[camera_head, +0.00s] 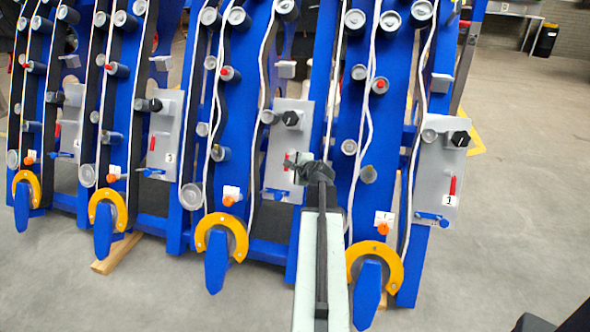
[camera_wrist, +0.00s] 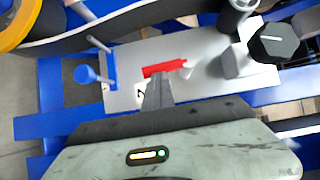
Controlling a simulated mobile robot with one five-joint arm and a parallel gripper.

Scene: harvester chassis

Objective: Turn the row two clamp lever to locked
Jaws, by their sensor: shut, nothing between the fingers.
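The row two panel is a grey plate (camera_head: 285,140), second from the right in the head view; it fills the middle of the wrist view (camera_wrist: 125,60). It carries a red lever (camera_wrist: 163,68), a blue handle (camera_wrist: 88,75) and a black knob (camera_wrist: 274,41). The red lever lies lengthwise along the plate. A number label (camera_wrist: 141,98) is partly hidden by my gripper. My gripper (camera_head: 300,162) is shut and empty, its tips (camera_wrist: 158,80) right beside the red lever; I cannot tell whether they touch. In the head view it hides most of that lever.
The row one panel (camera_head: 440,165) stands to the right and another numbered panel (camera_head: 165,135) to the left. Blue row frames (camera_head: 365,215) with rollers, white hoses and yellow rings (camera_head: 222,238) surround the panels. Open floor (camera_head: 520,210) lies at the right.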

